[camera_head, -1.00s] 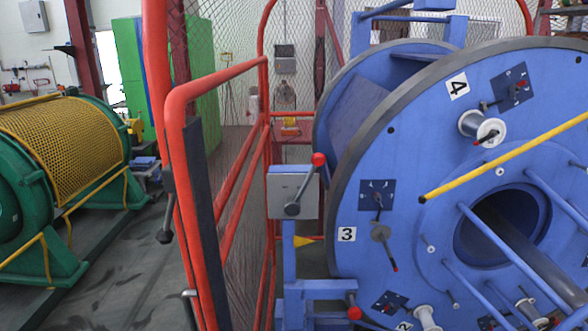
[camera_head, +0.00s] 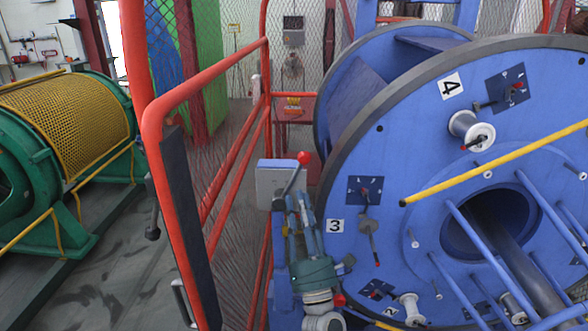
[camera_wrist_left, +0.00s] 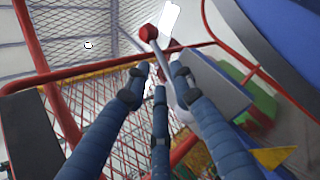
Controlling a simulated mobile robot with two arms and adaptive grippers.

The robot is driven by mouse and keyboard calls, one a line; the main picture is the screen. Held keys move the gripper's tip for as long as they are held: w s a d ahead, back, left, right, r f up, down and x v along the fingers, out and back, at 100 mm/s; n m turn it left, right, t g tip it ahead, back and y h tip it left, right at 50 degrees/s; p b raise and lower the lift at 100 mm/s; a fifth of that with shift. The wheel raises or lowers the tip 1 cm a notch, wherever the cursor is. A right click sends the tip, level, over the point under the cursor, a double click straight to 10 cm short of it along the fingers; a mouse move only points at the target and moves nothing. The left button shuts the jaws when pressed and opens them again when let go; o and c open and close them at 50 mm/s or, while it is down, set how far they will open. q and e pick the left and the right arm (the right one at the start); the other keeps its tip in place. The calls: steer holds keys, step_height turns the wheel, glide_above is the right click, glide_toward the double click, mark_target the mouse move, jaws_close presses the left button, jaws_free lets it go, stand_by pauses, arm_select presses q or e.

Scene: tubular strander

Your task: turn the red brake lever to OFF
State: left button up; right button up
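The brake lever has a red ball knob (camera_head: 304,158) on a metal rod that slants up and right from a grey box (camera_head: 268,182). In the left wrist view its red knob (camera_wrist_left: 149,32) lies just beyond the fingertips, with the rod running down behind or between the fingers. My left gripper (camera_head: 299,199) points up just below the knob, beside the rod. Its three fingers (camera_wrist_left: 158,78) are spread apart and look open. I cannot tell whether they touch the rod. The gripper hides part of the lever's lower end. My right gripper is out of view.
The blue strander drum (camera_head: 400,150) stands close on the right, with yellow bars (camera_head: 490,165) across it. A red gate frame (camera_head: 207,90) with mesh stands close left of the lever. A green machine with a yellow guard (camera_head: 65,120) is at far left, with open floor between.

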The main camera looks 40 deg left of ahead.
mark_target(293, 176)
arm_select(q)
steer(key=p+x, duration=0.2)
steer(key=x, duration=0.4)
steer(key=shift+a+r+p, duration=0.15)
steer(key=shift+p, duration=0.2)
steer(key=shift+w+a+r, duration=0.25)
steer(key=shift+w+a, duration=0.1)
steer(key=shift+w, duration=0.05)
jaws_close()
steer(key=shift+h, duration=0.3)
